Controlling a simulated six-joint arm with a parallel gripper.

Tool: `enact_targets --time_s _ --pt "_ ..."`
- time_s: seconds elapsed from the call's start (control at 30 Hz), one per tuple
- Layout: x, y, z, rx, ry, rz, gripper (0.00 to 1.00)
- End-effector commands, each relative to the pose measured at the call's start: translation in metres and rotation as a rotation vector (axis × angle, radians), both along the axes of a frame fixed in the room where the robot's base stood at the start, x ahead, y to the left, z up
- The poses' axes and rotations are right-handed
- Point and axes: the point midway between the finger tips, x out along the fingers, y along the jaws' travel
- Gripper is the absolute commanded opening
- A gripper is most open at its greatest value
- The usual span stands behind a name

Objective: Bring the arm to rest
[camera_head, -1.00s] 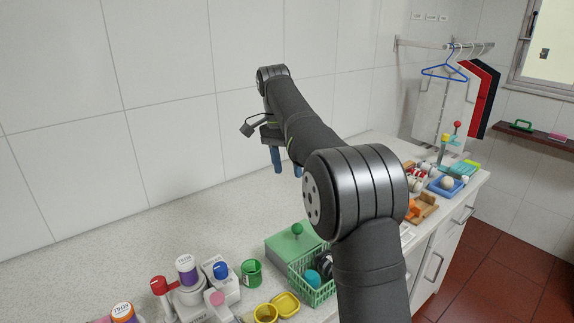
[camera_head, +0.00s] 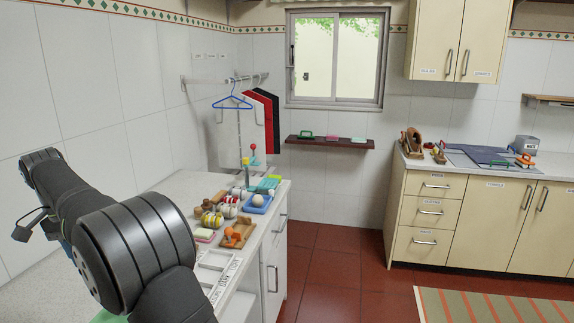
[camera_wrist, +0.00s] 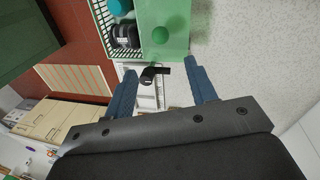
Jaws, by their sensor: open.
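My arm (camera_head: 135,245) stretches along the left side of the head view, raised above the white counter near the tiled wall. A green board with a green knob (camera_wrist: 160,35) lies below and beyond the fingertips in that view. In the head view the gripper is almost wholly hidden behind my arm.
Hangers (camera_head: 232,102) hang beyond. A drawer cabinet (camera_head: 432,212) stands across the red floor.

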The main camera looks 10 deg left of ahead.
Motion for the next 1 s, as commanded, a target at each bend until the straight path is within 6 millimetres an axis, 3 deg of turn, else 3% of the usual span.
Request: enact_targets --time_s 0.4,0.6,0.8,1.0 --pt "0.003 -0.016 -0.082 -0.004 0.002 0.0 0.52" --pt "0.004 -0.022 -0.112 -0.002 0.002 0.001 0.52" --pt "0.005 -0.024 -0.126 -0.001 0.001 0.001 0.52" --pt "0.005 -0.025 -0.128 0.0 0.0 0.001 0.52"
